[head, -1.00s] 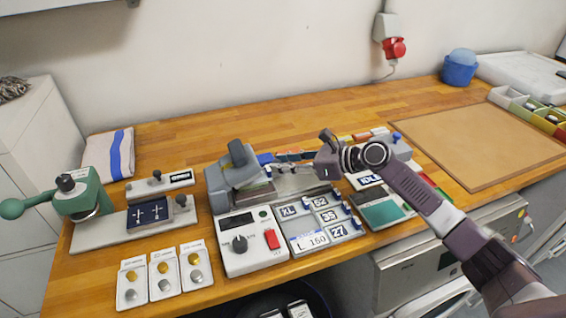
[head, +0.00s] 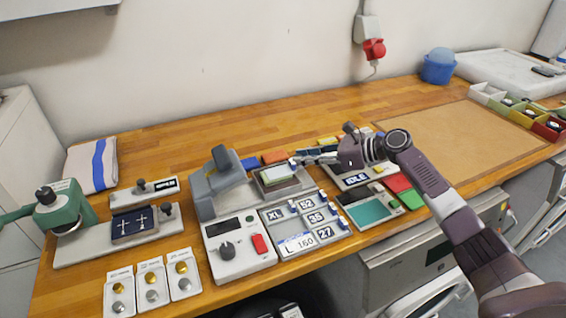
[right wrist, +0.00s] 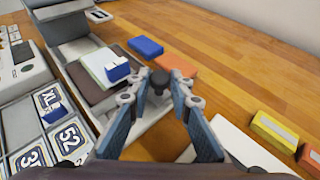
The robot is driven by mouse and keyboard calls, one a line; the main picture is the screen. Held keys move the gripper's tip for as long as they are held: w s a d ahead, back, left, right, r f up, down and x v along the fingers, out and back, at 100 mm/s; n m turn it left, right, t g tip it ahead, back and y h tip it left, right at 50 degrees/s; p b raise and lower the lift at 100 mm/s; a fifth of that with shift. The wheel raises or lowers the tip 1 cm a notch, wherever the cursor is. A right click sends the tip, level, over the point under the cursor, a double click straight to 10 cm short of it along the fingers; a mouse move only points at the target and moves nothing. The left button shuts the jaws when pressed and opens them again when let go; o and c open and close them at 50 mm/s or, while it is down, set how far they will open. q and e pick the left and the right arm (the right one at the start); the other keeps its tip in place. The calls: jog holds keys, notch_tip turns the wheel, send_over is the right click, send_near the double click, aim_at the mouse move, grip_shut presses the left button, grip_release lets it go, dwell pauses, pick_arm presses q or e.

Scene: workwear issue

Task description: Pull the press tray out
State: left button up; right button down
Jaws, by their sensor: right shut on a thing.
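The press (head: 212,190) is a grey machine with a raised arm and a white control box (head: 238,248) in front. Its tray (head: 298,184) lies out to the right of the press arm, with a brown pad. A pale green and white folded piece (head: 281,173) with a blue clip lies on the pad; it also shows in the right wrist view (right wrist: 107,66). My right gripper (head: 297,161) is at the tray's outer end. In the right wrist view its fingers (right wrist: 158,76) are shut on the tray's dark knob (right wrist: 158,84). My left gripper is out of view.
A grey holder (head: 304,226) with several number labels stands in front of the tray. Blue (right wrist: 146,47) and orange (right wrist: 177,64) blocks lie behind it. A panel with a teal pad (head: 370,212) is to the right. A brown mat (head: 460,135) is bare farther right.

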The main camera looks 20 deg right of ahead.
jog(key=shift+d, duration=0.6)
jog(key=c, duration=2)
grip_release()
jog(key=shift+c, duration=0.2)
jog(key=shift+v, duration=4)
